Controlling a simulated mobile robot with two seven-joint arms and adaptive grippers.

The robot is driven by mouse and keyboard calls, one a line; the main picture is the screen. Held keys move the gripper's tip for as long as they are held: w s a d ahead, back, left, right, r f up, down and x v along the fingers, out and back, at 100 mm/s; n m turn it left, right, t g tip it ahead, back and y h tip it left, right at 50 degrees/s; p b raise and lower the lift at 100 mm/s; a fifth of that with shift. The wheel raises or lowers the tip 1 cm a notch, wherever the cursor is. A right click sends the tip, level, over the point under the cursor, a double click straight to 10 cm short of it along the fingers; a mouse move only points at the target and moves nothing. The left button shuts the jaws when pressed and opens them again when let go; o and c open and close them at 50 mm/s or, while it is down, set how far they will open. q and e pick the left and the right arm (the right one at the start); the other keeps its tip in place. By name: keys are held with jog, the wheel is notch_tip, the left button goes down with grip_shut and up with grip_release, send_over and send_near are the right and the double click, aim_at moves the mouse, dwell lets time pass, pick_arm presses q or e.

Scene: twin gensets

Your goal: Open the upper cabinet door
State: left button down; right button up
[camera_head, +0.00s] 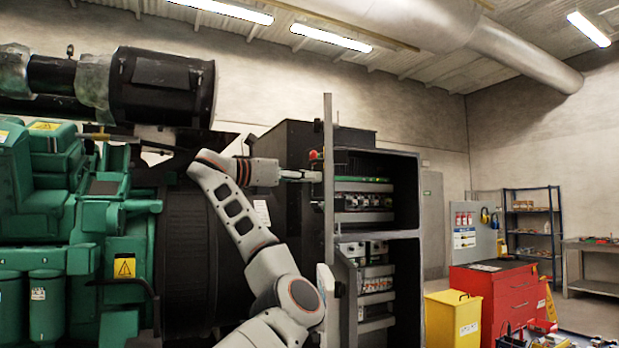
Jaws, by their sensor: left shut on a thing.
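The upper cabinet door (328,130) is a tall grey panel seen almost edge-on. It stands swung out from the cabinet (405,190), so the upper compartment (365,195) with its rows of electrical parts shows. My left arm reaches up from the bottom of the picture and bends right to the door. My left gripper (312,176) is at the door's left face, shut on what seems to be its handle; the fingers are small and the grip itself is hard to see. A small red part (314,155) sits on the door just above the gripper. My right gripper is not in view.
A green engine (60,220) with a black pipe fills the left. The lower compartment (372,285) is exposed too. A yellow bin (452,315), red tool chest (495,300) and shelf (533,225) stand right. Open floor at the right is limited by these.

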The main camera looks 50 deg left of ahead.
pick_arm(q)
jog(key=shift+s+a+r, duration=0.3)
jog(key=shift+s+a, duration=0.15)
jog(key=shift+s, duration=0.05)
jog(key=c, duration=2.5)
grip_release()
jog(key=shift+w+f, duration=0.2)
jog(key=s, duration=0.4)
jog(key=s+a, duration=0.1)
jog(key=s, duration=0.7)
jog(key=shift+a, duration=0.3)
